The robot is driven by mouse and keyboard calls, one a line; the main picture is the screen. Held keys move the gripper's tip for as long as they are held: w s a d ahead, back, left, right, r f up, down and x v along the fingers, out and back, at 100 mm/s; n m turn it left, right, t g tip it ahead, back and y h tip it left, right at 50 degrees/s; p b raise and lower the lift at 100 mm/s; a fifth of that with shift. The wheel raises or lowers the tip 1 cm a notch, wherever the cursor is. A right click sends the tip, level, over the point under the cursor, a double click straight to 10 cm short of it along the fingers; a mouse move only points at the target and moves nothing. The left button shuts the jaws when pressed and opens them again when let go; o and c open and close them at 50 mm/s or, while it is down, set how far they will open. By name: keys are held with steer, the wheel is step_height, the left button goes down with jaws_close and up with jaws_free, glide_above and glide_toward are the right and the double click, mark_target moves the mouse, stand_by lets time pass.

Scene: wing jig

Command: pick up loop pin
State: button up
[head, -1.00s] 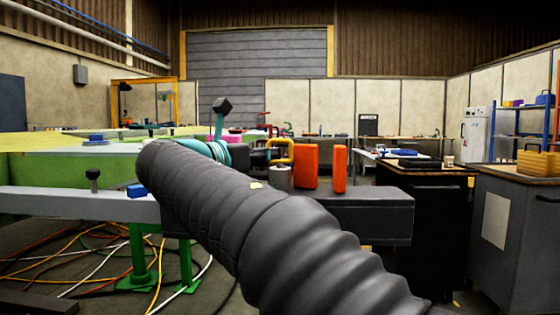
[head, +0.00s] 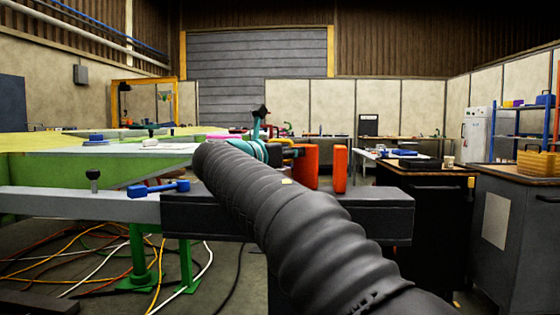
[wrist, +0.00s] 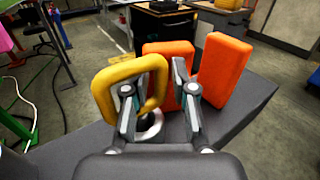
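The loop pin is a yellow rounded loop (wrist: 100,90) standing upright on the dark beam (wrist: 245,110) in the wrist view, by a grey round collar (wrist: 152,126). My gripper (wrist: 153,82) is open around the loop's right side. Its left finger overlaps the loop's opening; I cannot tell whether it passes through or stays in front. Its right finger is beyond the loop's right side, close to an orange block. In the head view my arm hides the loop, and my gripper (head: 283,150) is mostly hidden.
Two upright orange blocks (wrist: 222,75) (head: 311,168) stand on the beam just beyond and right of my gripper. Cables cover the floor at left. Dark cabinets (head: 425,215) stand at right.

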jaws_close()
steer(key=shift+r+p, duration=1.75)
steer(key=shift+r, duration=3.3)
